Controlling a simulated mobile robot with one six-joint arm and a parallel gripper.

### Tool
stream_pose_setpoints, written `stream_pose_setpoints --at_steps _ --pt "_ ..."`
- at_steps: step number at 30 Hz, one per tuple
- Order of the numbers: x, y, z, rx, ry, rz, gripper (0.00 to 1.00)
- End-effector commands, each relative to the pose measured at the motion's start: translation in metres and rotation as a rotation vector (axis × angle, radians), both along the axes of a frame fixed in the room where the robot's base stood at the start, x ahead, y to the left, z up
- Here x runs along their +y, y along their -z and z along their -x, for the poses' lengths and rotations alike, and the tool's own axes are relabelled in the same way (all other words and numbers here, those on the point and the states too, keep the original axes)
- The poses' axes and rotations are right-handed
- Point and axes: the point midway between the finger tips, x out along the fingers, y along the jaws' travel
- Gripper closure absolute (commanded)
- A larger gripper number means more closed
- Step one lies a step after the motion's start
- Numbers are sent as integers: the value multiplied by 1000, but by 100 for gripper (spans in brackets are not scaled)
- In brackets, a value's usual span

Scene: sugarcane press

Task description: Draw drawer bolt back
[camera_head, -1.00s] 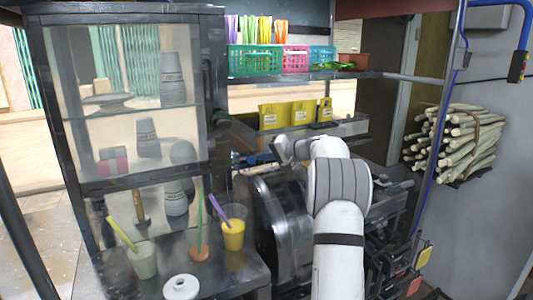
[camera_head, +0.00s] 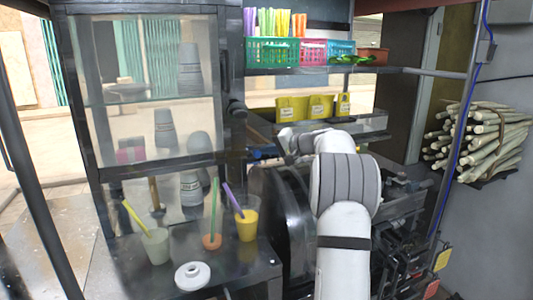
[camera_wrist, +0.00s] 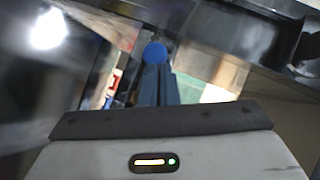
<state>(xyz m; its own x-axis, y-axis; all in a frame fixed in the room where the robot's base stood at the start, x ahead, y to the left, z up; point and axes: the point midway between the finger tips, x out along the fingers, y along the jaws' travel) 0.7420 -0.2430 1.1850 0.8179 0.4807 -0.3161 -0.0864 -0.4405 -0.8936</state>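A round blue knob (camera_wrist: 155,52), perhaps the end of the drawer bolt, shows at the tips of my gripper's fingers (camera_wrist: 157,70) in the wrist view. The fingers are dark blue-grey and close together. I cannot tell whether they hold the knob or only stand in front of it. In the head view my gripper (camera_head: 284,142) is behind the dark press and points left, and its fingers are too small to make out. A small blue piece (camera_head: 262,153) shows just left of it. The drawer and the bolt's shaft cannot be made out.
A glass cabinet (camera_head: 232,60) with stacked cups stands on the left. Drinks with straws, such as the yellow one (camera_head: 246,226), and a white ring-shaped thing (camera_head: 192,275) stand on the counter. A shelf (camera_head: 400,70) with baskets is above, sugarcane (camera_head: 475,145) on the right.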

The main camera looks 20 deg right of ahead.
Motion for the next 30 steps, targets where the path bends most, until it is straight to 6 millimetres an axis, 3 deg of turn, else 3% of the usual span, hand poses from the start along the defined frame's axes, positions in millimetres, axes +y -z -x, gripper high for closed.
stream_pose_setpoints --at_steps 7,13,21,30 --pt "-7 -5 1 0 0 -1 100" --pt "-36 -26 5 -2 -3 -1 100" --pt "-66 -38 59 -3 0 1 100" --pt "-80 -50 85 -2 -6 -1 100"
